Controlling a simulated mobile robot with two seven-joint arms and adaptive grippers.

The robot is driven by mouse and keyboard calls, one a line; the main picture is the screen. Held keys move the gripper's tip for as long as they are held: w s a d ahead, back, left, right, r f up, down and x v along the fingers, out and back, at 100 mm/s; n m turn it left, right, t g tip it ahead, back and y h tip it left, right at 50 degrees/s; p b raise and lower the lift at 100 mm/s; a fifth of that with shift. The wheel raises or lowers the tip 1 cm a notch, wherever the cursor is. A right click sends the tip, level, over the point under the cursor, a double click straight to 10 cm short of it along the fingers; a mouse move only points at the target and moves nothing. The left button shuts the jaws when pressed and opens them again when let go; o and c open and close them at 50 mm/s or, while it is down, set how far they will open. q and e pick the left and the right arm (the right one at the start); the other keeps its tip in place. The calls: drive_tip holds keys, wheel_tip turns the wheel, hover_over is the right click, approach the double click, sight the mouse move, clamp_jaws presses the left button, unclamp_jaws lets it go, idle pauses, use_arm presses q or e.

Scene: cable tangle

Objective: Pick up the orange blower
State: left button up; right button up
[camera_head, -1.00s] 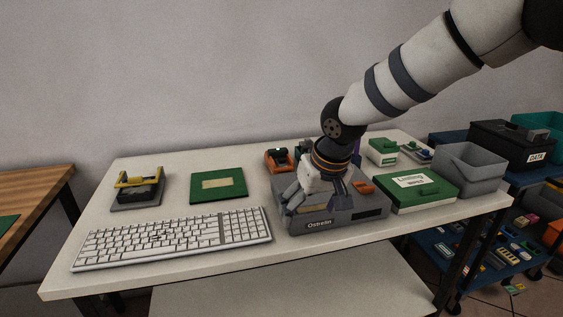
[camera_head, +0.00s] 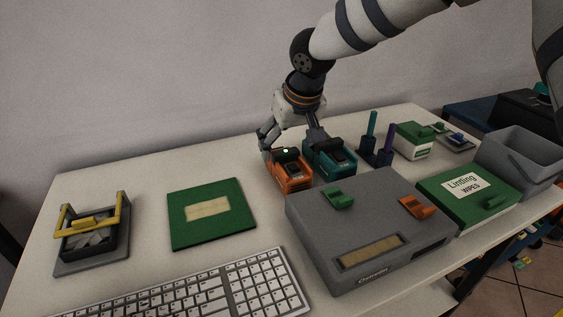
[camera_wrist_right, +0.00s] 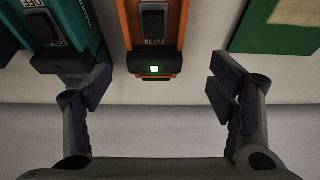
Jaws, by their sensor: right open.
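The orange blower (camera_head: 291,178) stands on the table behind the grey box, with a black top end and a small lit green light. It also shows in the right wrist view (camera_wrist_right: 154,62), between the open fingers at the top. My right gripper (camera_head: 291,137) is open above and around the back end of the orange blower. In the wrist view its fingertips (camera_wrist_right: 158,88) stand apart on both sides of the blower, the left one close to a teal device (camera_wrist_right: 65,25). I cannot tell whether any finger touches. My left gripper is not in view.
The teal device (camera_head: 329,163) stands close beside the orange blower on its right. A grey box (camera_head: 375,223) is in front, a green mat (camera_head: 235,226) to the left, and a keyboard (camera_head: 205,293) at the front.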

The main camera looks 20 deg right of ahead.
sight(284, 161)
drive_tip(key=x, duration=0.5)
drive_tip(key=b+x, duration=0.1)
drive_tip(key=x, duration=0.2)
drive_tip(key=shift+d, duration=0.4)
drive_tip(key=shift+w+f, duration=0.15)
drive_tip(key=shift+f, duration=0.05)
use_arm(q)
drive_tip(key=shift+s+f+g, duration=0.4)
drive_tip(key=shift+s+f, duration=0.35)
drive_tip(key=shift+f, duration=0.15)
use_arm(e)
drive_tip(key=shift+r, duration=0.2)
drive_tip(key=c, duration=1.5)
